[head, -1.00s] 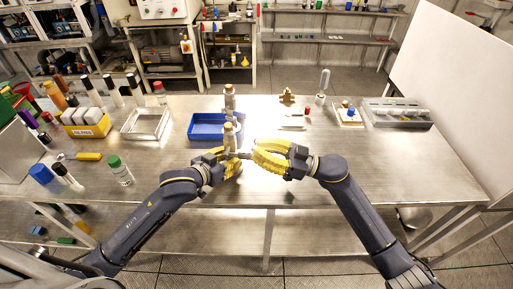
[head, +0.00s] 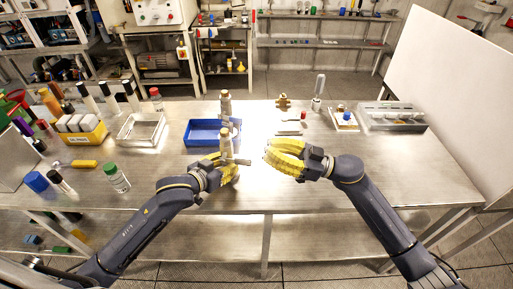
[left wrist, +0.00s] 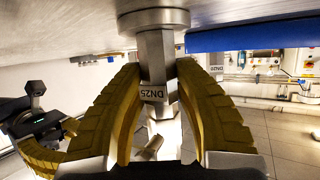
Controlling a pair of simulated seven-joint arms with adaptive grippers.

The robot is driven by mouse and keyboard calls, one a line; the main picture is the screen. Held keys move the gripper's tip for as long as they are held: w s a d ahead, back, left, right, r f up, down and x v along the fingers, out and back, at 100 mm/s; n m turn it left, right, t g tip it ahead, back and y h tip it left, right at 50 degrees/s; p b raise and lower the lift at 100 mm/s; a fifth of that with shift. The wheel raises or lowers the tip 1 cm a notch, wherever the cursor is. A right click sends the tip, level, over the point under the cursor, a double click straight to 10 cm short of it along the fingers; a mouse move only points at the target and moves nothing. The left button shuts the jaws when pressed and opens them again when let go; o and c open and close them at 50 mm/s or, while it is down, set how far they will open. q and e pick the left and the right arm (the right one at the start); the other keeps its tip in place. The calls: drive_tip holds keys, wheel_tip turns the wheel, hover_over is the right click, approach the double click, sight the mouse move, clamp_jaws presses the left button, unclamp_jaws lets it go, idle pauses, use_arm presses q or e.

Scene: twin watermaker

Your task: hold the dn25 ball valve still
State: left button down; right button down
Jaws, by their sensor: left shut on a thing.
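The DN25 ball valve (head: 226,142) stands upright near the front of the steel table, left of its middle. My left gripper (head: 229,170) is shut around its body, low down. In the left wrist view, which is upside down, the valve's grey body (left wrist: 153,62) with a DN25 label sits between the yellow fingers. A short grey lever (left wrist: 150,148) sticks out from it. My right gripper (head: 268,152) is to the right of the valve, apart from it; its yellow fingers look open and empty. It also shows in the left wrist view (left wrist: 60,142).
A blue tray (head: 190,132) is just behind the valve, with a similar metal fitting (head: 226,104) behind. A brass fitting (head: 283,101), a white tray (head: 344,122) and a grey tray (head: 392,128) stand at the back right. Bottles and a yellow rack (head: 85,137) fill the left. The front right is clear.

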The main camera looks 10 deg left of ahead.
drive_tip(key=shift+f+v, duration=0.1)
drive_tip(key=shift+v, duration=1.15)
drive_tip(key=shift+f+v, duration=0.15)
drive_tip(key=shift+v, duration=1.15)
use_arm(q)
drive_tip(key=c, duration=1)
unclamp_jaws()
